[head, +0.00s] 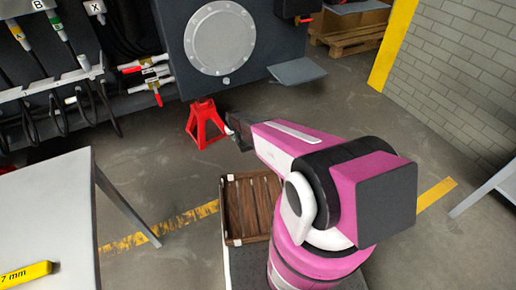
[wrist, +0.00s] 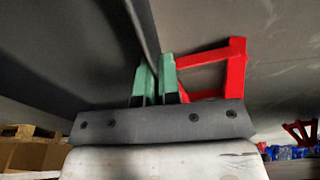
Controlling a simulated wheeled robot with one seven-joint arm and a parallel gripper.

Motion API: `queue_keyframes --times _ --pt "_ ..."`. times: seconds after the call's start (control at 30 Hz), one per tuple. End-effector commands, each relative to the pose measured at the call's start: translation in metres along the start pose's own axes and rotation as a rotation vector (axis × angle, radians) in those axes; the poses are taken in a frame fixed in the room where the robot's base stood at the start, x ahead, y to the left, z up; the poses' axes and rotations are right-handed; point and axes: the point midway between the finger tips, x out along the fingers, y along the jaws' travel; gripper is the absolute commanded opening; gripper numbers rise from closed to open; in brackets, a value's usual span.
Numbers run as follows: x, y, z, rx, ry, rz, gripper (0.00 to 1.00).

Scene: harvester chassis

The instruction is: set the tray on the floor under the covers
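My gripper (head: 232,124) is low beside the red stand, in front of the dark chassis. In the wrist view its two green fingertips (wrist: 157,82) are close together with a narrow gap. A dark edge runs up from between them; I cannot tell whether they grip it. A flat grey plate (head: 297,71), possibly the tray, shows low by the chassis' right side. A round grey cover (head: 220,38) is on the chassis front. Any other covers are not clearly seen.
A red stand (head: 205,123) is just left of my gripper and shows near the fingertips in the wrist view (wrist: 236,68). A slatted brown crate (head: 233,210) is beside my arm's base. Tables flank me. A pallet (head: 350,42) stands back right. Floor right of the chassis is open.

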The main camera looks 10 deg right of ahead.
Motion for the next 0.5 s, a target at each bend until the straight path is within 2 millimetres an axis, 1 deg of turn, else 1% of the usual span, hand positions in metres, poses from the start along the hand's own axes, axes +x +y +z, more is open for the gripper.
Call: queue_keyframes --times 0.03,0.1,0.2,0.27,0.37,0.5 --pt "0.021 -0.004 0.002 -0.007 -0.002 -0.001 0.0" --pt "0.038 -0.009 0.007 -0.014 -0.001 -0.002 0.0" --pt "0.054 -0.013 0.013 -0.02 0.0 -0.002 0.0" --pt "0.06 -0.013 0.014 -0.022 0.001 -0.002 0.0" --pt "0.069 -0.006 0.013 -0.023 0.001 -0.002 0.0" --pt "0.086 0.018 0.007 -0.021 0.001 -0.002 0.0"
